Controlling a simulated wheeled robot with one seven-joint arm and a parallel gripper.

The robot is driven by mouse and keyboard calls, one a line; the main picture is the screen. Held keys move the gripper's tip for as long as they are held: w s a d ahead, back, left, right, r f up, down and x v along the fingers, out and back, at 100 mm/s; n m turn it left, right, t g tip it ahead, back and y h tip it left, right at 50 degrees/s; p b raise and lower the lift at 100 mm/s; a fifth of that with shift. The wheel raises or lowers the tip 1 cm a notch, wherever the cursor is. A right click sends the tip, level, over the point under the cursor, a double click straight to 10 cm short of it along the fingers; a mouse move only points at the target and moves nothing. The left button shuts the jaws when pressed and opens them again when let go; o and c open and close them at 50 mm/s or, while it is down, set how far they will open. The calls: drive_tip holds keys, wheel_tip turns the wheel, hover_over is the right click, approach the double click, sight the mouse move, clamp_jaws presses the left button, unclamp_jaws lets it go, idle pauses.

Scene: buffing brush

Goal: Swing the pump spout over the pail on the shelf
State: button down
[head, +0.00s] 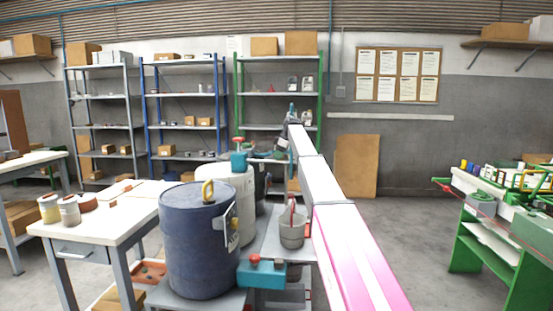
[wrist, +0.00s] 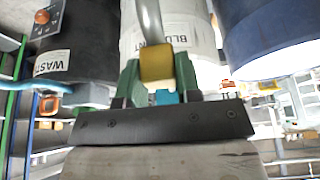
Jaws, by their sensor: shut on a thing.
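The pump's grey curved spout (wrist: 150,22) shows in the wrist view, with a yellow end piece (wrist: 157,65). My gripper (wrist: 157,78) has its green fingers on either side of this yellow piece and is shut on it, in front of the white drum (wrist: 195,35). In the head view a teal pump head (head: 239,160) with a red knob tops the white drum (head: 236,195). The grey pail (head: 292,232) stands on a grey shelf (head: 268,248), right of the drums and nearer than the pump. The spout's end is not clear in the head view; no pail is seen in the wrist view.
A blue drum (head: 195,245) with a yellow handle stands in front of the white one. A dark drum labelled WASTE (wrist: 85,45) stands on its other side. A teal box with a red knob (head: 262,272) sits near the shelf. A white-topped table (head: 110,215) stands left.

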drive_tip(key=shift+w+d+n, duration=0.1)
drive_tip(key=shift+w+n, duration=0.3)
drive_tip(key=shift+w, duration=0.3)
drive_tip(key=c, duration=0.8)
unclamp_jaws()
drive_tip(key=shift+w, duration=0.1)
drive_tip(key=w+v, duration=0.1)
drive_tip(key=v, duration=0.9)
drive_tip(key=shift+s+d+r, duration=0.2)
drive_tip(key=shift+s+r, duration=0.2)
drive_tip(key=shift+s, duration=0.05)
